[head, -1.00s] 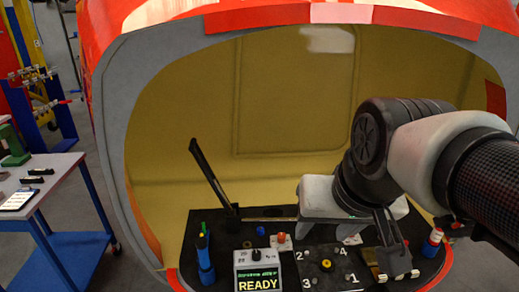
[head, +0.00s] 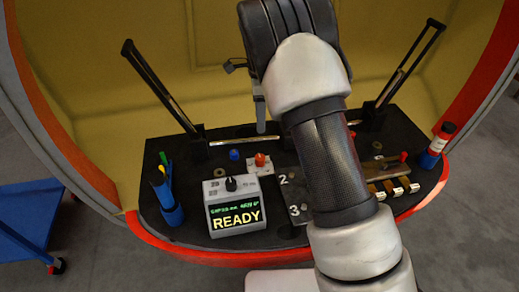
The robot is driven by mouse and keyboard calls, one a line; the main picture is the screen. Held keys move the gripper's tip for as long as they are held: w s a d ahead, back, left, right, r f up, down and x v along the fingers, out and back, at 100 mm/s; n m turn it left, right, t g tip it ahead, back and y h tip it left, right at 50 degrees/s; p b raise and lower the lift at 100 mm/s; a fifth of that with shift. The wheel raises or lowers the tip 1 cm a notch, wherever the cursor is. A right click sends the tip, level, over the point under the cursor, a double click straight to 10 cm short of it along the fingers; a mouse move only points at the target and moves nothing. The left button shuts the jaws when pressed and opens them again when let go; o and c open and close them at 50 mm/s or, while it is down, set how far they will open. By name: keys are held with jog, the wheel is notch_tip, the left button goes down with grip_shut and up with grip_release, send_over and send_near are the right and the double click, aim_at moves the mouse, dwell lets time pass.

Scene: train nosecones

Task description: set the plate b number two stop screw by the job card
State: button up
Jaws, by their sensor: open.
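A dark plate (head: 285,195) marked 2 and 3 lies on the black bench, mostly hidden under my arm. A small screw head (head: 303,206) shows beside the 3. The screw at the 2 is too small to make out clearly, and no letter on the plate is readable. My gripper (head: 260,115) hangs behind the plate, near the back of the bench. It is open, with only part of one finger clearly seen, and nothing shows in it. No job card can be made out.
A grey box (head: 233,207) reading READY stands left of the plate. A blue holder with pens (head: 168,203) is farther left. Two black struts (head: 160,85) (head: 408,65) rise behind.

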aim_at(260, 157)
notch_tip(260, 157, down, 18)
jog(key=b, duration=0.3)
jog(key=shift+r, duration=0.25)
jog(key=c, duration=1)
jog(key=shift+c, duration=0.2)
